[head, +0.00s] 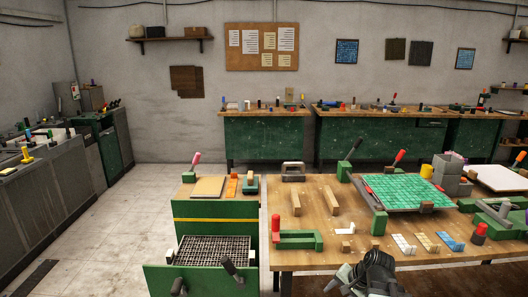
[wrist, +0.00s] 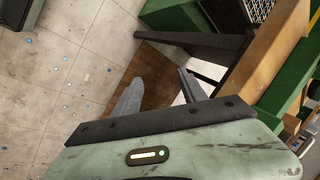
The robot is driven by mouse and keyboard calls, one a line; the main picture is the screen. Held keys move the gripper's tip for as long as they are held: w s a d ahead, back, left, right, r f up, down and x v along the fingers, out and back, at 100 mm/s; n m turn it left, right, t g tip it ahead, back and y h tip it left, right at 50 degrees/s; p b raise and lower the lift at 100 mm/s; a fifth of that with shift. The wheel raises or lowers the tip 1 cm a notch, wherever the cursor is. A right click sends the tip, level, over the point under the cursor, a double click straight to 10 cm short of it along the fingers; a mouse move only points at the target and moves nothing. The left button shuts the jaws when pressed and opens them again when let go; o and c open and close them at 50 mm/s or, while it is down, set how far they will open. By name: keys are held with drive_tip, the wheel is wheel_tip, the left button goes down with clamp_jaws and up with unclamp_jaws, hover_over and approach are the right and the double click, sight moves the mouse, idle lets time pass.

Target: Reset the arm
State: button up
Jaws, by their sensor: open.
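My gripper (wrist: 160,82) is open in the wrist view, with two grey fingers spread apart and nothing between them. It points down past the workbench's edge toward the floor. In the head view my arm end with the gripper (head: 366,275) is at the bottom, in front of the workbench's near edge.
The wooden workbench (head: 330,235) bears a green mosaic sheet (head: 405,183), clamps and small tile pieces. Left of it stands a green cabinet with an open drawer (head: 205,280).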

drive_tip(key=s+a+f+n+g+h+b, duration=0.35)
drive_tip(key=s+a+f+n+b, duration=0.4)
drive_tip(key=f, duration=0.35)
wheel_tip(320, 180, up, 15)
drive_tip(key=p, duration=1.5)
drive_tip(key=shift+w+a+n+g, duration=0.2)
drive_tip(key=shift+a+n+g, duration=0.1)
drive_tip(key=shift+n+g, duration=0.05)
drive_tip(key=shift+f, duration=0.1)
